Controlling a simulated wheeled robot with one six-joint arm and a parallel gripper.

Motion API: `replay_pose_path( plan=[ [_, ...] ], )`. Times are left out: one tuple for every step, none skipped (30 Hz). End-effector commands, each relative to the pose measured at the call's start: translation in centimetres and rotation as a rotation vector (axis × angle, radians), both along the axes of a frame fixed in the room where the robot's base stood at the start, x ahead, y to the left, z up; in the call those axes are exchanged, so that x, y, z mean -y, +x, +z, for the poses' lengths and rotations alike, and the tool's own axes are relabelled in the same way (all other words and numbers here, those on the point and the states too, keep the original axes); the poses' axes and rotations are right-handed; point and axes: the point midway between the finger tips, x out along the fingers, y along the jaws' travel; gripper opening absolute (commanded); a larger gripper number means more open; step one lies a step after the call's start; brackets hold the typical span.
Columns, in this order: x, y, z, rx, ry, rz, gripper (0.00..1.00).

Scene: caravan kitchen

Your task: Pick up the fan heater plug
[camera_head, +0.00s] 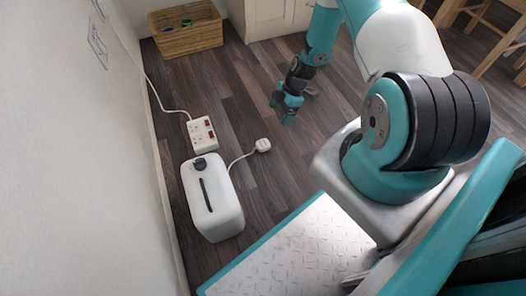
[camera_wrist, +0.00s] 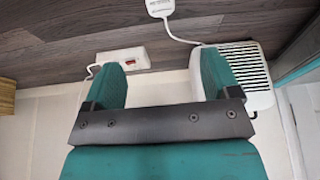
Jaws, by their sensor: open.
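The fan heater plug (camera_head: 263,145) is white and lies on the dark wood floor, with its white cord running to the fan heater (camera_head: 212,205). In the wrist view the plug (camera_wrist: 160,8) is at the top edge, partly cut off, and the heater (camera_wrist: 245,72) with its slatted grille is at the right. My gripper (camera_head: 284,108) is above the floor, up and to the right of the plug in the head view, and apart from it. In the wrist view its two teal fingers (camera_wrist: 162,80) are spread with nothing between them.
A white socket strip (camera_head: 202,134) with red switches lies by the left wall, beyond the heater; it also shows in the wrist view (camera_wrist: 122,58). A wicker basket (camera_head: 186,40) stands at the back. Wooden chair legs (camera_head: 490,50) are at the upper right. Floor around the plug is clear.

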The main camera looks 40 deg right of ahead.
Motion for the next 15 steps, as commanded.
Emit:
replay_pose_path(
  plan=[
    [-0.4,0.0,-1.3,-0.002,0.001,0.003,0.82],
    [-0.6,0.0,-1.9,-0.001,0.001,0.004,0.82],
    [-1.0,0.1,-2.8,-0.001,0.001,0.004,0.82],
    [-1.2,0.2,-3.5,-0.002,0.001,0.003,0.82],
    [-1.5,0.2,-4.2,-0.003,0.002,0.003,0.82],
    [-1.9,0.3,-5.0,-0.003,0.002,0.003,0.82],
    [-2.1,0.4,-5.7,-0.002,0.002,0.004,0.82],
    [-2.4,0.5,-6.3,-0.001,0.001,0.004,0.82],
    [-2.7,0.5,-7.1,-0.002,0.001,0.003,0.82],
    [-3.0,0.6,-7.8,-0.003,0.002,0.002,0.82],
    [-3.2,0.6,-8.3,-0.003,0.002,0.002,0.82],
    [-3.5,0.7,-8.9,-0.003,0.002,0.002,0.82],
    [-3.6,0.8,-9.3,-0.002,0.001,0.002,0.82],
    [-3.8,0.8,-9.7,-0.002,0.001,0.002,0.82],
    [-4.0,0.9,-10.0,-0.001,0.000,0.002,0.82]
  ],
)
